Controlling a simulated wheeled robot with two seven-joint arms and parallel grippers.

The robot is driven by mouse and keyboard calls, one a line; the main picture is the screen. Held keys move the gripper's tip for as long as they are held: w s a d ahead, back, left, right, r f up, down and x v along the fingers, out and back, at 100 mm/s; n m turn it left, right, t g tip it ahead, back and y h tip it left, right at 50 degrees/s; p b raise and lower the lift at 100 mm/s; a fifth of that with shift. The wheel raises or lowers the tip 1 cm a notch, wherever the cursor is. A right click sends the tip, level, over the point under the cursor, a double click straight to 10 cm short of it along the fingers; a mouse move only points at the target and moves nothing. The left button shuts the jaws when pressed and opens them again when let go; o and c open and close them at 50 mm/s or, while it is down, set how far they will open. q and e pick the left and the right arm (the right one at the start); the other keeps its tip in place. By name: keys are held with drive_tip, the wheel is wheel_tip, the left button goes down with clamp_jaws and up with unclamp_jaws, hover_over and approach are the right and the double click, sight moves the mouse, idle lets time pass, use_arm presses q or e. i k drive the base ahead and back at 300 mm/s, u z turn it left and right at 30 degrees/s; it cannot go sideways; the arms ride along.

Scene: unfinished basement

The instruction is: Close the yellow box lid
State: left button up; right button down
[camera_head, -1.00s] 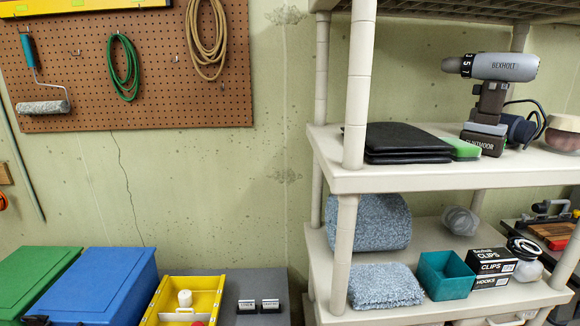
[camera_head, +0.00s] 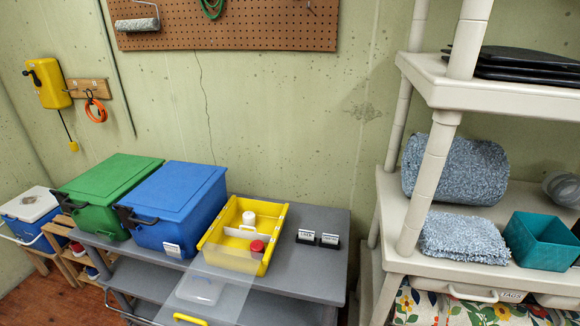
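The yellow box (camera_head: 216,232) stands on the grey table, right of the blue box. It is open at the top and holds a white bottle and a red-capped jar. A clear lid (camera_head: 223,285) with a yellow handle (camera_head: 190,319) hangs open from the box's front side, out over the table's front edge. Neither of my grippers is in view.
The grey table (camera_head: 317,223) also bears a closed green box (camera_head: 113,185), a closed blue box (camera_head: 176,195) and two small label stands (camera_head: 318,238). A beige shelf unit (camera_head: 420,200) with blue-grey towels and a teal bin (camera_head: 541,241) stands at right. Bare table top shows right of the yellow box.

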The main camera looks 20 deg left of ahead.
sight(176, 317)
drive_tip(key=u, duration=0.05)
drive_tip(key=k, duration=0.5)
drive_tip(key=u, duration=0.3)
drive_tip(key=i, duration=0.45)
drive_tip(key=u, duration=0.35)
drive_tip(key=k, duration=1.15)
drive_tip(key=z, duration=0.3)
drive_tip(key=i, duration=0.65)
drive_tip(key=z, duration=0.25)
